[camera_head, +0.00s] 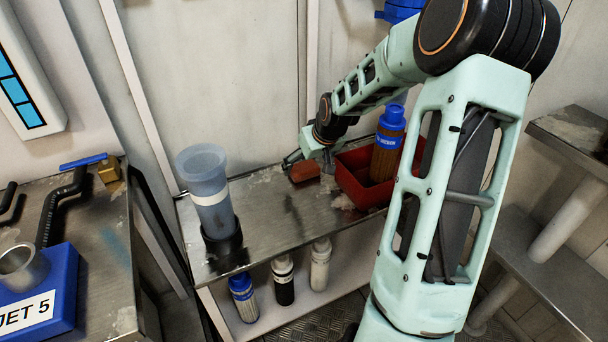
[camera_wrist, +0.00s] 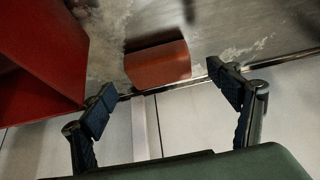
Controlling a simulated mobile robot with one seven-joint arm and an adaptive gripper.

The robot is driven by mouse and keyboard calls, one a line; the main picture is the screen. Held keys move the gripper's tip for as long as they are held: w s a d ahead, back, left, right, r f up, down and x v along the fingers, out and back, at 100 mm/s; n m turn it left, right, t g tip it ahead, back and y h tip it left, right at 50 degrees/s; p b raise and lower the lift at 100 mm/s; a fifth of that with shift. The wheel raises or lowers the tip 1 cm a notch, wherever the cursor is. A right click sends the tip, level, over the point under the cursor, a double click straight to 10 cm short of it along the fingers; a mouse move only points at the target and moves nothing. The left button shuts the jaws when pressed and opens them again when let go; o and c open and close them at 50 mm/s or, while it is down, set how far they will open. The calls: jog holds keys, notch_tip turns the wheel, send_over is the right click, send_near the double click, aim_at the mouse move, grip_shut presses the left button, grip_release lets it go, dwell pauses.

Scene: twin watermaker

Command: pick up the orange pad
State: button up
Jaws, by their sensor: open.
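The orange pad (camera_head: 304,171) is a small reddish-orange block lying on the metal bench top, just left of a red bin. In the wrist view the pad (camera_wrist: 158,66) sits near the bench edge, ahead of my gripper (camera_wrist: 165,97) and between the lines of its two fingers. My gripper (camera_head: 305,158) is open with nothing between its fingers. In the head view it is close to the pad at the back of the bench; the exact gap is hard to tell.
The red bin (camera_head: 347,181) holds a brown bottle with a blue cap (camera_head: 388,143); the bin wall (camera_wrist: 45,50) is close to my left finger in the wrist view. A translucent blue cylinder (camera_head: 208,190) stands on the bench's left. Several bottles (camera_head: 283,279) stand on the shelf below.

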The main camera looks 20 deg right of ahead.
aim_at(305, 168)
jog(key=x, duration=0.3)
jog(key=shift+b, duration=0.4)
jog(key=shift+c, duration=0.7)
jog(key=c, duration=0.8)
jog(key=shift+r, duration=0.15)
notch_tip(305, 168, up, 3)
jog(key=shift+r+p, duration=0.25)
jog(key=shift+p, duration=0.6)
jog(key=s+a+r+p, duration=0.2)
jog(key=s+r+p, duration=0.2)
jog(key=s, duration=0.2)
jog(key=s+a+r+p, duration=0.2)
jog(key=s+r+p, duration=0.3)
jog(key=s, duration=0.2)
jog(key=shift+a+r, duration=0.2)
jog(key=shift+a, duration=0.2)
